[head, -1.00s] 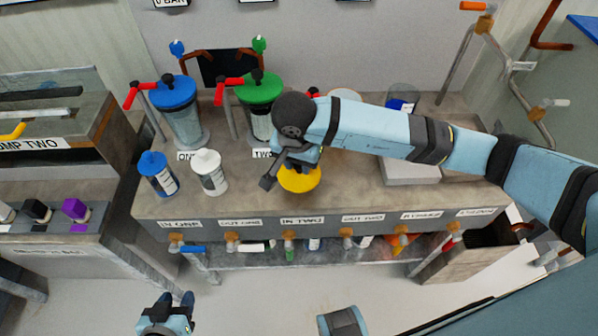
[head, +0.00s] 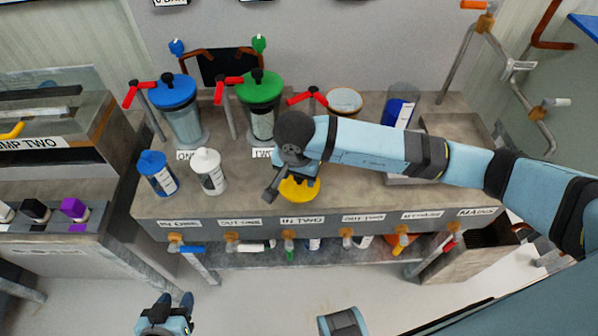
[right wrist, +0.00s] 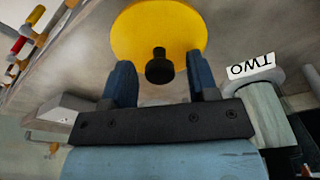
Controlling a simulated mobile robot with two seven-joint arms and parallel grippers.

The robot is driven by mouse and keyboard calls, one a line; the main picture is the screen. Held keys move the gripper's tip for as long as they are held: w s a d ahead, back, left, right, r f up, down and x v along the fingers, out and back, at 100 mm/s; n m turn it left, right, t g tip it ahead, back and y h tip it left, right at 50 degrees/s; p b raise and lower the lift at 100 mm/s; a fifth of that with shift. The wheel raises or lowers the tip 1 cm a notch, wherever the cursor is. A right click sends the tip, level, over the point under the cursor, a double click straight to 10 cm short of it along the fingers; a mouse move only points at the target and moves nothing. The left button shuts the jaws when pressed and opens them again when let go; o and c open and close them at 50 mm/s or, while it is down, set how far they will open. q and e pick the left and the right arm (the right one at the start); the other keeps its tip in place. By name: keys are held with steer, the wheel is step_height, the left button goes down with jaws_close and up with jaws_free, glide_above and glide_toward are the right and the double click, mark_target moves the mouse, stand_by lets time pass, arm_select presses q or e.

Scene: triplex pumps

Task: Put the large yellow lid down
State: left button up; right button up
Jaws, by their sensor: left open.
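The large yellow lid (head: 299,192) lies flat on the bench near its front edge, above the IN TWO label. In the right wrist view the yellow lid (right wrist: 160,25) shows its black knob (right wrist: 160,66) facing my gripper. My right gripper (right wrist: 161,72) is open, its fingers apart on either side of the knob with gaps to it. In the head view my right gripper (head: 299,178) is right over the lid and hides part of it. My left gripper (head: 172,298) is open and empty, low in front of the bench.
Blue-lidded (head: 174,93) and green-lidded (head: 259,88) vessels stand at the back, with red-handled valves beside them. A blue bottle (head: 157,174) and a white bottle (head: 208,172) stand left of the lid. A tan-lidded container (head: 344,101) stands behind my right arm. Bench (head: 240,202) surface around the lid is clear.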

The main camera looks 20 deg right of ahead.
mark_target(296, 190)
step_height(296, 190, up, 12)
steer(key=s+a, duration=0.1)
steer(key=shift+s+p, duration=0.2)
steer(key=shift+p, duration=0.15)
steer(key=shift+a, duration=0.1)
stand_by(0.5)
